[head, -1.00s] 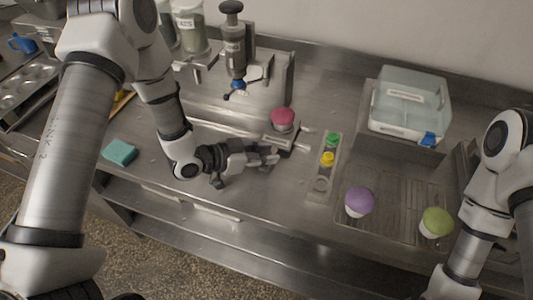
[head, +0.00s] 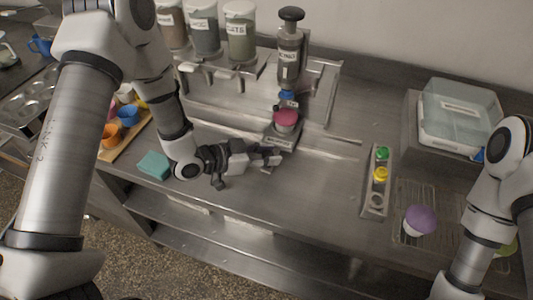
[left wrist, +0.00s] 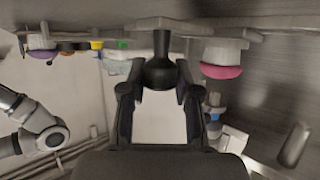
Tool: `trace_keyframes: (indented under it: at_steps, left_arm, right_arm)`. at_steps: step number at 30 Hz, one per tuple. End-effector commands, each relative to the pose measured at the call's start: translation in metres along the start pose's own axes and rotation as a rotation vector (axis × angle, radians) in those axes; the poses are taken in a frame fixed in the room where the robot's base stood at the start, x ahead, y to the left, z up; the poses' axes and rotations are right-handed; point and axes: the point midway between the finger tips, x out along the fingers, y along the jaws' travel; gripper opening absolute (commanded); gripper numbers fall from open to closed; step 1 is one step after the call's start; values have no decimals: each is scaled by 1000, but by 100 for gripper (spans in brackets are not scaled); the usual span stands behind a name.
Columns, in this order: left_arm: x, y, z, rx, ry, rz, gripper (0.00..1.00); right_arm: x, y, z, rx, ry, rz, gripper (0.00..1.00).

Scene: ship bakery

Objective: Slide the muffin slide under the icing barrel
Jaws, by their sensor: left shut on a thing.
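The icing barrel (head: 290,55) stands upright in its stand, with a blue ring and nozzle (head: 287,97) at its lower end. The muffin slide (head: 283,139) is a small metal carriage on the counter rail, bearing a pink-topped muffin (head: 286,119). The muffin appears just below the nozzle; exact alignment is unclear. My left gripper (head: 272,156) is shut on the slide's dark handle (left wrist: 161,68), in front of the muffin. The left wrist view, upside down, shows the pink muffin (left wrist: 221,71) and blue nozzle ring (left wrist: 214,116). My right gripper is out of view.
Labelled jars (head: 240,32) stand behind the counter at left. A teal sponge (head: 154,165) and a board with coloured cups (head: 128,116) lie left. Right are a topping holder (head: 376,180), a purple muffin (head: 420,220) on a rack and a clear box (head: 458,115).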

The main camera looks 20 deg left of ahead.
Motion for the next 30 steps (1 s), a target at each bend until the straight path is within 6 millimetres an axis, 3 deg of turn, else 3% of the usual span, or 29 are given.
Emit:
trace_keyframes:
  at_steps: [2, 3, 5, 17, 30]
  left_arm:
    - [0, -1, -2, 3, 5, -3, 0]
    - [0, -1, -2, 3, 5, -3, 42]
    - [0, -1, -2, 3, 4, -3, 58]
    - [-7, -2, -1, 0, 1, -4, 58]
    - [-89, -2, -2, -4, 9, -6, 58]
  right_arm:
    - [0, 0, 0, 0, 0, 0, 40]
    - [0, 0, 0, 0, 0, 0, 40]
    - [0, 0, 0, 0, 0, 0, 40]
    - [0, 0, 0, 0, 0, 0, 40]
    - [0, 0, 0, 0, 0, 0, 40]
